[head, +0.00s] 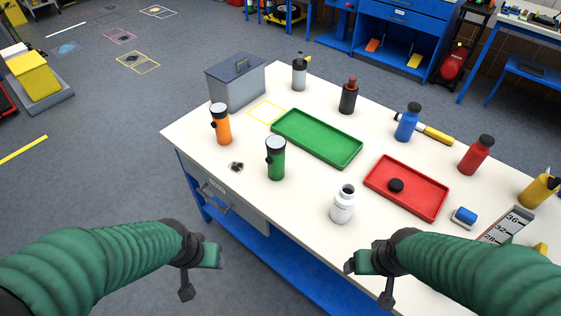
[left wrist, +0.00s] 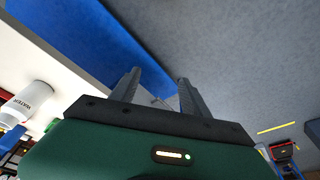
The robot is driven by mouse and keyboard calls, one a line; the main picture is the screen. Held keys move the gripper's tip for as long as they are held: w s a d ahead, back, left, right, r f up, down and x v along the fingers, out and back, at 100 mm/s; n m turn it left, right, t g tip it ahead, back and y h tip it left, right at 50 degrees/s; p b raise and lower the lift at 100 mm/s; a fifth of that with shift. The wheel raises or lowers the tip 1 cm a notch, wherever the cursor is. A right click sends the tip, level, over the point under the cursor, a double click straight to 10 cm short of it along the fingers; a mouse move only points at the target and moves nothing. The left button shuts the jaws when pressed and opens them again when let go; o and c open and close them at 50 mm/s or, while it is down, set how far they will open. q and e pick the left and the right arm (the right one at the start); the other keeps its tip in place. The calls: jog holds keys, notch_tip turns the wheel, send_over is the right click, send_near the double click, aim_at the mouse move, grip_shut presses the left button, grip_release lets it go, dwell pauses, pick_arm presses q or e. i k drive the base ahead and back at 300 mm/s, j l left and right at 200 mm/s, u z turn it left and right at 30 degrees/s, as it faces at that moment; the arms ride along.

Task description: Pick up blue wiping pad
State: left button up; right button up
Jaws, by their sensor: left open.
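The blue wiping pad (head: 465,216) is a small block, blue on top with a paler lower edge. It lies on the white table (head: 320,165) at the right, just beside the red tray's near right corner. My left gripper (head: 200,272) is open and empty, in front of the table's near edge at the lower left, far from the pad. The left wrist view shows its two fingers (left wrist: 157,88) apart with nothing between them.
A red tray (head: 425,202) holds a black disc (head: 396,185). A white bottle (head: 342,205) stands near the front edge. A green tray (head: 300,146) and several bottles stand farther back.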

aim_at(464, 217)
jog(key=z, duration=1.55)
